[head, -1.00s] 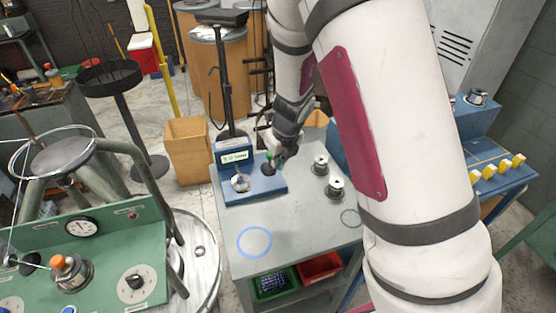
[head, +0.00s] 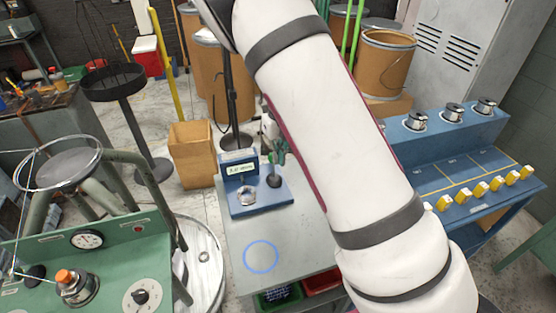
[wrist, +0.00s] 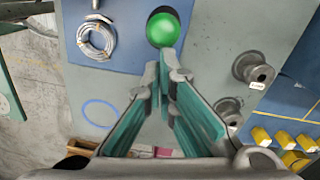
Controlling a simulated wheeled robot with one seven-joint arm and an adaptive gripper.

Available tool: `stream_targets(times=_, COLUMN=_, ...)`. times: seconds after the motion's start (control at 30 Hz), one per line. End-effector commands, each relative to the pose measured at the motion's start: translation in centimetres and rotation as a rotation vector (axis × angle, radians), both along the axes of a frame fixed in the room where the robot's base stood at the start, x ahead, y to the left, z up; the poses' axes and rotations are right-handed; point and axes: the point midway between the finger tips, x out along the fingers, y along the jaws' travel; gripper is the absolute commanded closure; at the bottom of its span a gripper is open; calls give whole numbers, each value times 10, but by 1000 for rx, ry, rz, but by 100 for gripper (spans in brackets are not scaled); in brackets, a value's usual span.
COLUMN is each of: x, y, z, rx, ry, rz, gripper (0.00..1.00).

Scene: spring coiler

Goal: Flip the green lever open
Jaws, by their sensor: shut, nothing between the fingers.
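The green lever's round ball knob (wrist: 163,28) shows at the top of the wrist view, just beyond my fingertips. It sits over a dark round base on a blue fixture (wrist: 128,50). In the head view the blue fixture (head: 262,203) stands on the grey bench, with a small upright sign at its back and a dark round base (head: 274,181). The lever is hard to make out there beside the gripper. My gripper (wrist: 165,66) is shut and empty, its teal fingers meeting close to the ball; I cannot tell whether they touch it. It also shows in the head view (head: 280,160), partly hidden by my arm.
A wire coil (wrist: 96,38) lies on the fixture. Metal spools (wrist: 252,67) stand to the right. A blue ring mark (head: 261,256) is on clear bench top. A green machine (head: 90,250) is at left, and a blue bench with yellow blocks (head: 480,189) at right.

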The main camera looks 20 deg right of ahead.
Motion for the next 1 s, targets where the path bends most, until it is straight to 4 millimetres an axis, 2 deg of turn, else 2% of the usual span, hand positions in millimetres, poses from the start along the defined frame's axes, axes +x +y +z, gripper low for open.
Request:
stream_targets(times=0.1, x=12, y=0, z=0, rx=1, ry=-3, rz=-1, gripper=100)
stream_targets(times=0.4, x=27, y=0, z=1, rx=-1, ry=-2, rz=0, gripper=100)
stream_targets(times=1.0, x=31, y=0, z=2, rx=0, ry=-2, rz=-1, gripper=100)
